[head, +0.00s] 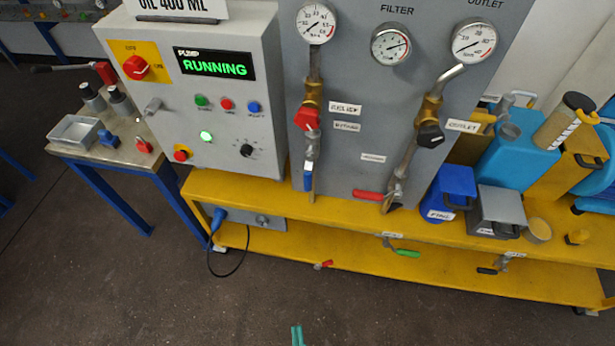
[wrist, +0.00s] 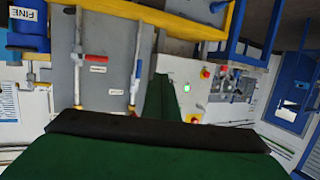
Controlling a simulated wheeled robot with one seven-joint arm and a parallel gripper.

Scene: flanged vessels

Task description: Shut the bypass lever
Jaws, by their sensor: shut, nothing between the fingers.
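Small labels beside the left pipe, partly legible, seem to read relief and bypass; the bypass label (head: 346,127) is the lower one. A red handle (head: 306,118) sits on that pipe left of them, and a blue lever (head: 308,172) hangs down along the pipe below. Which handle the bypass label names I cannot tell. A red lever (head: 367,195) lies level at the foot of the right pipe; it also shows in the upside-down wrist view (wrist: 95,58). My gripper (head: 297,335) is shut and empty, low in front of the bench, apart from all levers.
A yellow bench (head: 330,208) carries the panel, a blue container (head: 450,190) and a grey box (head: 497,210). The pump box (head: 215,95) stands left. Small green (head: 407,253) and red (head: 324,265) handles stick out from the lower shelf. The floor in front is clear.

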